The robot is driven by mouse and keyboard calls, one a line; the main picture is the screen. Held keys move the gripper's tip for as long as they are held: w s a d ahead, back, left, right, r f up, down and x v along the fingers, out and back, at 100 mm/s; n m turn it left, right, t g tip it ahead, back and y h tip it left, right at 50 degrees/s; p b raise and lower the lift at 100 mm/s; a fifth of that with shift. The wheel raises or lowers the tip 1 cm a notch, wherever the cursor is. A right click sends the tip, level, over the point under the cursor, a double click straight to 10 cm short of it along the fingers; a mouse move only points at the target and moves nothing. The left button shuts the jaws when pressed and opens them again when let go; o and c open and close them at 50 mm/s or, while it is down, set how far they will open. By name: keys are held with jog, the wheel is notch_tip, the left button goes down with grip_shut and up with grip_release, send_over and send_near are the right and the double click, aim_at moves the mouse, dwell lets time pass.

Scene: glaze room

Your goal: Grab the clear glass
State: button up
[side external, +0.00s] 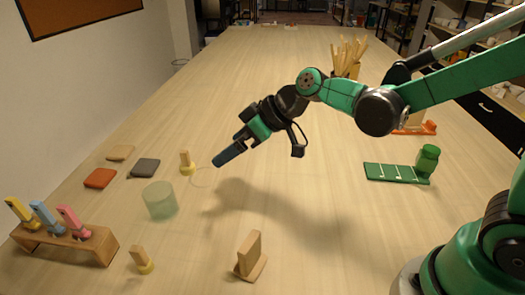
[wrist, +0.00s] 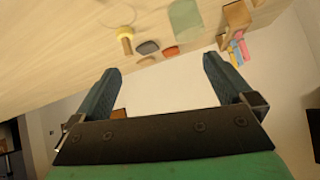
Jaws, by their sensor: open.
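The clear glass (side external: 160,200), a pale greenish see-through cylinder, stands upright on the table at left in the side external view.
An orange pad (side external: 100,178), a grey pad (side external: 145,167) and a wooden peg with yellow base (side external: 187,164) lie near the glass. A wooden rack (side external: 68,243) holds coloured-handled tools. Another peg (side external: 141,261) and a wooden stand (side external: 250,258) are in front. The far table is mostly clear.

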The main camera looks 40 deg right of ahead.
aim_at(159, 194)
jog(key=w+a+f+n+y, duration=0.1)
jog(key=a+f+n+y, duration=0.1)
jog(key=a, duration=0.1)
jog(key=w+a+f+n+y, duration=0.1)
jog(key=w+a+f+n, duration=0.1)
jog(key=f, duration=0.1)
jog(key=w+a+f+n+y, duration=0.1)
jog(key=w+a+f+y, duration=0.1)
jog(key=a+f, duration=0.1)
jog(key=shift+w+a+n+y, duration=0.1)
jog(key=shift+a+n+y, duration=0.2)
jog(key=shift+n, duration=0.1)
jog(key=x, duration=0.5)
jog(key=shift+w+a+f, duration=0.1)
jog(key=shift+a+f, duration=0.05)
jog(key=shift+a, duration=0.1)
jog(key=c, duration=1.4)
